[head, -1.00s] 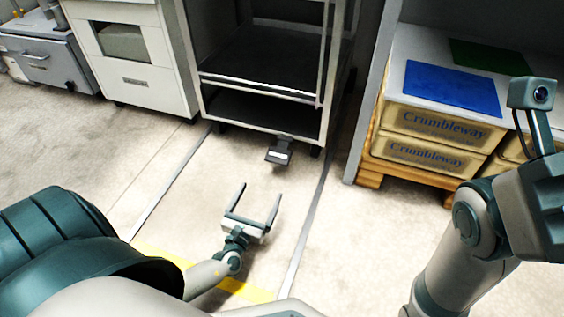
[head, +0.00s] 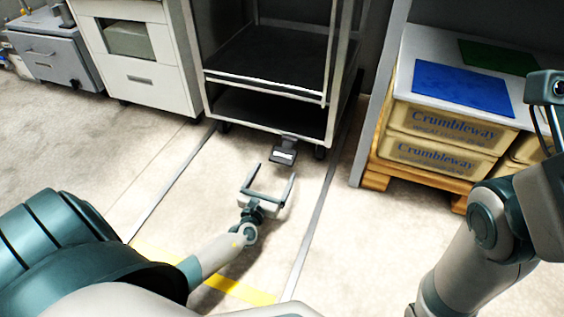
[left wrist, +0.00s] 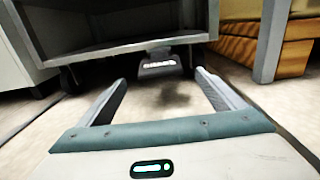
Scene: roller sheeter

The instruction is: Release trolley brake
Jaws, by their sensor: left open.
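The trolley (head: 267,122) is a grey metal frame with dark shelves, standing at the back centre. Its brake pedal (head: 284,151), dark with a pale strip, sticks out low at the front edge. The pedal also shows in the left wrist view (left wrist: 159,64), beyond and between my fingertips. My left gripper (head: 276,179) is open and empty, low over the floor just in front of the pedal and apart from it. In the left wrist view the open fingers (left wrist: 160,82) point at the pedal. My right arm shows at the right; its gripper is out of view.
Yellow Crumbleway crates (head: 440,153) stand on a wooden pallet (head: 418,183) at right, beside a grey upright post. A white cabinet (head: 148,77) stands left of the trolley. Grey floor lines run either side of the clear floor before the trolley.

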